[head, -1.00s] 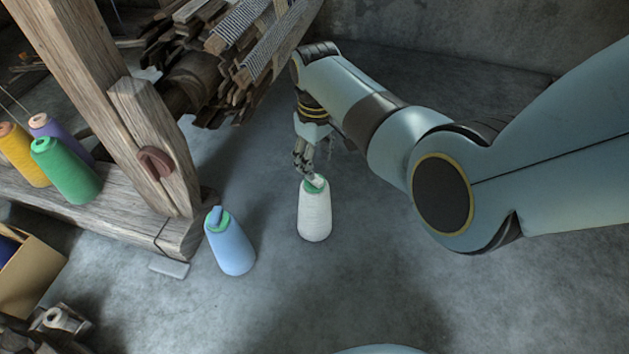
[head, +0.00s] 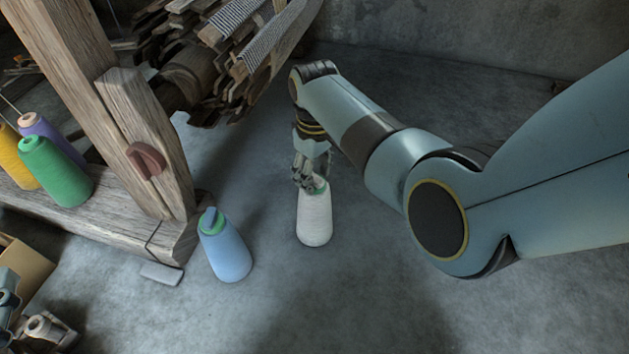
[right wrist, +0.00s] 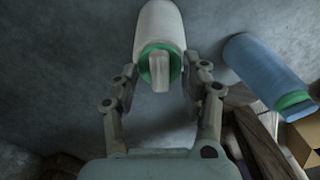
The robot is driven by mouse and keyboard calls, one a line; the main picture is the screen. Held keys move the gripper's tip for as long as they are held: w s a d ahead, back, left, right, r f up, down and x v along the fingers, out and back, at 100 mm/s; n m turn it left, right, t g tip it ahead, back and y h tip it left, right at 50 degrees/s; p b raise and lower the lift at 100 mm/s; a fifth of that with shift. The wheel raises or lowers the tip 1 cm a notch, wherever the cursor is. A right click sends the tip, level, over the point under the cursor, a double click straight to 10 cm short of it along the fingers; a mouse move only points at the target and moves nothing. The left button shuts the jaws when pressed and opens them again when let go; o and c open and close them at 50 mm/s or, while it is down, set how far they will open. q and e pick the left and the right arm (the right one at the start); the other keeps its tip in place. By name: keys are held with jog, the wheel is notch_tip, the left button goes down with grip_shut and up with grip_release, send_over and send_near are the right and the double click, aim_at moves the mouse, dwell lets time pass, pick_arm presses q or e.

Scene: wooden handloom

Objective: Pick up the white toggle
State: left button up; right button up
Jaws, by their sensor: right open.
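The white toggle (right wrist: 160,72) is a small pale bar on the green-ringed top of a white yarn cone (head: 314,220). The cone (right wrist: 160,22) stands upright on the floor. My right gripper (head: 311,183) is at the cone's top, and its fingers hide most of the toggle in the head view. In the right wrist view my right gripper (right wrist: 160,68) is open, with one finger on each side of the toggle and a gap to both. A teal part, apparently of my left arm, shows at the head view's lower left edge; its jaws are unclear.
A blue cone with a blue toggle (head: 226,252) stands just left of the white cone. The loom's wooden post (head: 140,140) and beam are further left, with several coloured cones. Stacked wood (head: 225,70) lies behind. Floor in front is clear.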

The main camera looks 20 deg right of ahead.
pick_arm(q)
jog(key=shift+w+d+r+t, duration=0.1)
jog(key=shift+w+r+t, duration=0.25)
jog(key=shift+r, duration=0.5)
pick_arm(e)
jog(key=shift+f, duration=0.15)
jog(key=c, duration=0.8)
jog(key=shift+s, duration=0.1)
